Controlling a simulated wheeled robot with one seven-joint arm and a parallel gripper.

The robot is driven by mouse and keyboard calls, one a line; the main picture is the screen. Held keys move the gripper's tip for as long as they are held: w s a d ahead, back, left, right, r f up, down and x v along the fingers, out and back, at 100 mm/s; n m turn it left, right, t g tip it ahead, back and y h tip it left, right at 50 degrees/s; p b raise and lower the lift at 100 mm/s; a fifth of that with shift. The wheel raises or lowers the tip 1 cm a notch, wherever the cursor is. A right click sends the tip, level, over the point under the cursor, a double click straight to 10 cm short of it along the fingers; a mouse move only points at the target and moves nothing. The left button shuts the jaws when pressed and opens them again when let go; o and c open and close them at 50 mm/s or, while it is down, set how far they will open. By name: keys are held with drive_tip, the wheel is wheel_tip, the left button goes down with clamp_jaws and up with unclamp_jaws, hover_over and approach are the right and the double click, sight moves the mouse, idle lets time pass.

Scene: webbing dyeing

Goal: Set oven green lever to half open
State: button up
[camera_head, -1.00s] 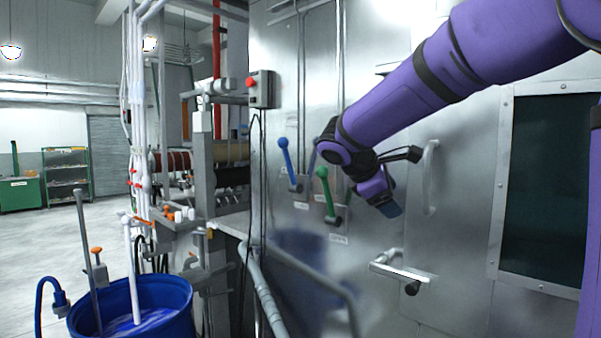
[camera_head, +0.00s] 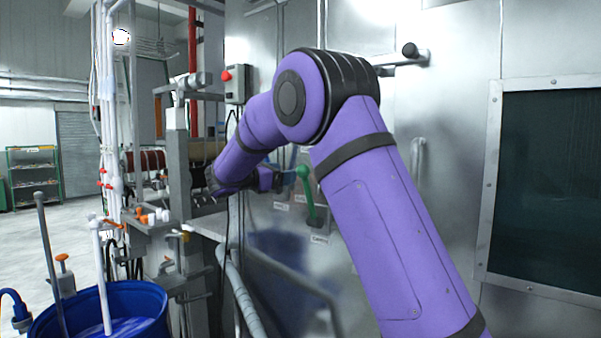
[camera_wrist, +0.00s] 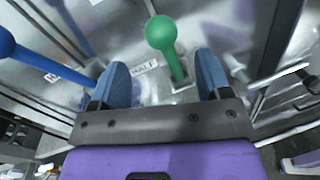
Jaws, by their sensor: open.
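The green lever (camera_head: 306,190) is on the metal oven wall, its round knob up and its shaft running down to a pivot near a small label. In the wrist view the green lever (camera_wrist: 162,40) stands ahead of my gripper, its knob in line with the gap between the fingers. My gripper (camera_wrist: 163,82) is open, with one blue fingertip to each side of that gap and nothing between them. In the head view my gripper (camera_head: 278,180) is just left of the green knob, partly hidden by my arm. I cannot tell whether it touches the lever.
A blue lever (camera_wrist: 30,58) is close by on the left in the wrist view. A red-button box (camera_head: 235,84) is on the wall above. A blue barrel (camera_head: 105,318) stands at lower left. A dark window (camera_head: 545,190) is at right.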

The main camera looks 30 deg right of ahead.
sight(301, 173)
drive_tip(key=d, duration=0.5)
drive_tip(key=w+d, duration=0.1)
drive_tip(key=d, duration=0.2)
drive_tip(key=shift+w+d, duration=0.1)
drive_tip(key=shift+c, duration=0.5)
drive_tip(key=c, duration=1.2)
drive_tip(key=shift+a+f+h, duration=0.25)
drive_tip(key=shift+a+h, duration=0.05)
drive_tip(key=shift+a, duration=0.2)
drive_tip(key=a, duration=0.1)
drive_tip(key=s+a+f+h, duration=0.1)
drive_tip(key=a+f+h, duration=0.1)
drive_tip(key=shift+s+a+m, duration=0.2)
drive_tip(key=shift+s+m, duration=0.05)
drive_tip(key=shift+m, duration=0.05)
drive_tip(key=shift+o, duration=0.2)
drive_tip(key=a+f, duration=0.1)
drive_tip(key=s+a+f, duration=0.1)
drive_tip(key=a+f, duration=0.1)
drive_tip(key=shift+s+a+f, duration=0.15)
drive_tip(key=shift+f, duration=0.05)
drive_tip(key=shift+s+a+f, duration=0.15)
drive_tip(key=shift+a+f, duration=0.25)
drive_tip(key=shift+f, duration=0.15)
drive_tip(key=o, duration=1.3)
drive_tip(key=shift+c, duration=0.2)
